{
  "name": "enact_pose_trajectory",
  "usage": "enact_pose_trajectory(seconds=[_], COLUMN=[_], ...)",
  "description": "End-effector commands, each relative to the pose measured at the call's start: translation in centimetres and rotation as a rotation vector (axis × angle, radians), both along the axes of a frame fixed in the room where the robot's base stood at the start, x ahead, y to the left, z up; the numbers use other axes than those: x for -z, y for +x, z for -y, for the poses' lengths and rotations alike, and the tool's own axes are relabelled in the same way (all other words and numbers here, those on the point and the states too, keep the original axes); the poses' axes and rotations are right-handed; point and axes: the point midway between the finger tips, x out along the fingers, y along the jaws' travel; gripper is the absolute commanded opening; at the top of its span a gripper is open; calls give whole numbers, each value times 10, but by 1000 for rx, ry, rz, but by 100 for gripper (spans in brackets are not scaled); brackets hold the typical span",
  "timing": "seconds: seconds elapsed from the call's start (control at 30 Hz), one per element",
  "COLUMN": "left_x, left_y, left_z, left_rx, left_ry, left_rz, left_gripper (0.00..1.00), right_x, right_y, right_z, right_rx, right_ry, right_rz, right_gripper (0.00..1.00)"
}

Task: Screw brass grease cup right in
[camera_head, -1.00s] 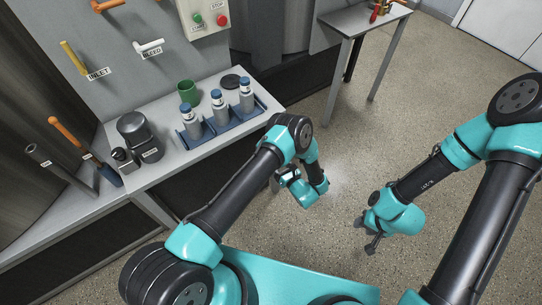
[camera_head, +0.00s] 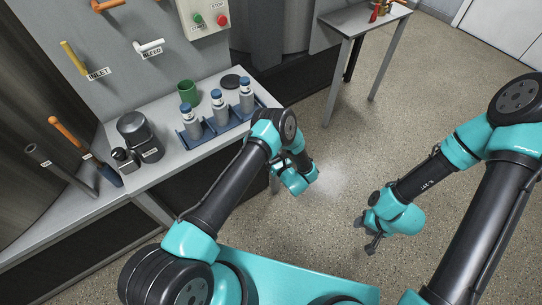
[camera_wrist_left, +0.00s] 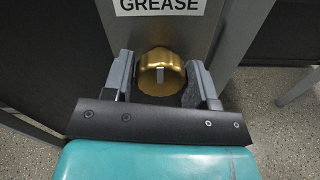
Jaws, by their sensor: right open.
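The brass grease cup (camera_wrist_left: 161,75), a ribbed gold knob with a pale mark on its face, shows in the left wrist view on a grey panel. The fingers of my left gripper (camera_wrist_left: 161,88) are spread, one on each side of the cup. Whether either finger touches it I cannot tell. In the head view the cup and the left fingertips are hidden by my left arm at the bench's front edge. My right gripper (camera_head: 371,245) hangs open and empty above the floor, well to the right.
A GREASE label (camera_wrist_left: 162,5) is above the cup. The bench (camera_head: 170,170) carries a blue rack (camera_head: 217,133) with grey bottles, a green cup (camera_head: 188,92) and dark containers. A side table (camera_head: 357,20) stands at the back. Open floor lies to the right.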

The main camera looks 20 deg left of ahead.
Motion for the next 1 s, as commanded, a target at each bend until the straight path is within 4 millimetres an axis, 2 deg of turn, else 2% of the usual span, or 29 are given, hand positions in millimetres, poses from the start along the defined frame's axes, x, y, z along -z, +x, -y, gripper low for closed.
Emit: enact_pose_trajectory(seconds=[0.03,0.3,0.67,1.0], left_x=[0,0,0,0], left_y=[0,0,0,-1], left_z=[0,0,0,0], left_rx=[0,0,0,0], left_ry=[0,0,25,145], left_rz=[0,0,-31,-176], left_gripper=[48,22,22,22], right_x=[0,0,0,0], right_y=[0,0,0,0], right_z=[0,0,0,0], right_rx=[0,0,0,0], right_ry=[0,0,0,0], right_rz=[0,0,0,0], right_gripper=[43,43,43,43])
